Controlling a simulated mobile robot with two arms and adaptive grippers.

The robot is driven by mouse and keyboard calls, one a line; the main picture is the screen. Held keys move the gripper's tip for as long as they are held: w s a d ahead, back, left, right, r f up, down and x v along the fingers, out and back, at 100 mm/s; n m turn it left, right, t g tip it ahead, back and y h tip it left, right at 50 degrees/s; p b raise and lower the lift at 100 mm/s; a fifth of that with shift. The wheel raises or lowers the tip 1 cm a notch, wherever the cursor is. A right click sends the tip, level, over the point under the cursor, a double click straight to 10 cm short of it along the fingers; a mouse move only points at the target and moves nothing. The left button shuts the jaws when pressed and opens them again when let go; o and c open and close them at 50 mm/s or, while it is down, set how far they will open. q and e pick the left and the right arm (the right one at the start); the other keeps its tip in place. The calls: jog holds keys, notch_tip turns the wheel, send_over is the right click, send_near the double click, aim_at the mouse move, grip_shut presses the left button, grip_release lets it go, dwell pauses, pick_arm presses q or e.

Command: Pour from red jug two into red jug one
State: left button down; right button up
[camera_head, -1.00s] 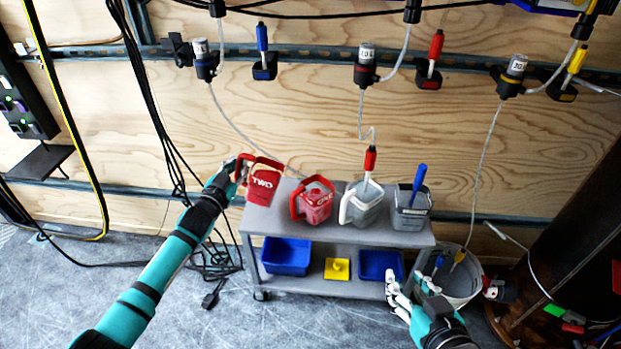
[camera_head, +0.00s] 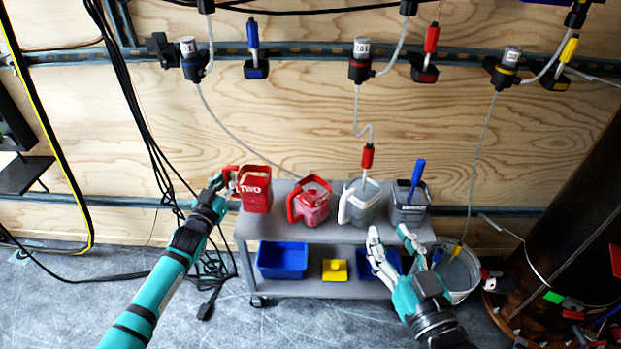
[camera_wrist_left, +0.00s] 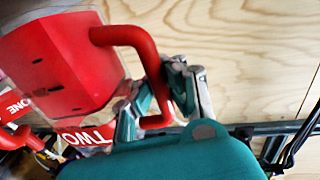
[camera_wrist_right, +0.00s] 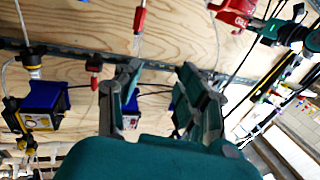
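Red jug two (camera_head: 255,189), marked TWO, is near the left end of the cart's top, with its handle to the left. My left gripper (camera_head: 226,180) is shut on that handle; the left wrist view shows the fingers around the red handle (camera_wrist_left: 150,62). The jug looks about upright; I cannot tell if it touches the cart. Red jug one (camera_head: 312,203) stands just right of it on the cart, its handle to the left. In the left wrist view a label ONE (camera_wrist_left: 14,108) shows beside jug two. My right gripper (camera_head: 392,238) is open and empty in front of the cart's right half.
The grey cart (camera_head: 340,237) also bears a white-handled jug (camera_head: 361,203) and a grey container (camera_head: 409,208) with a blue tool. Blue bins (camera_head: 283,262) and a yellow item (camera_head: 335,270) are on the lower shelf. A bucket (camera_head: 462,275) stands at right. Hoses hang above.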

aim_at(223, 166)
pick_arm(q)
jog(key=shift+r, duration=0.3)
notch_tip(223, 166, up, 2)
jog(key=shift+r+p, duration=0.2)
jog(key=shift+p, duration=1)
notch_tip(223, 166, up, 2)
jog(key=shift+r+p, duration=0.1)
jog(key=shift+p, duration=0.9)
pick_arm(e)
jog(key=s+d+f+g+h, duration=0.1)
jog(key=s+d+f+g, duration=0.2)
jog(key=s+f+g, duration=0.3)
jog(key=s+d+f+g+h, duration=0.2)
jog(key=s+f+g, duration=0.4)
jog(key=s+f, duration=0.1)
jog(key=shift+s+d+f+m, duration=0.15)
jog(key=shift+d+f+m, duration=0.25)
jog(key=shift+f, duration=0.5)
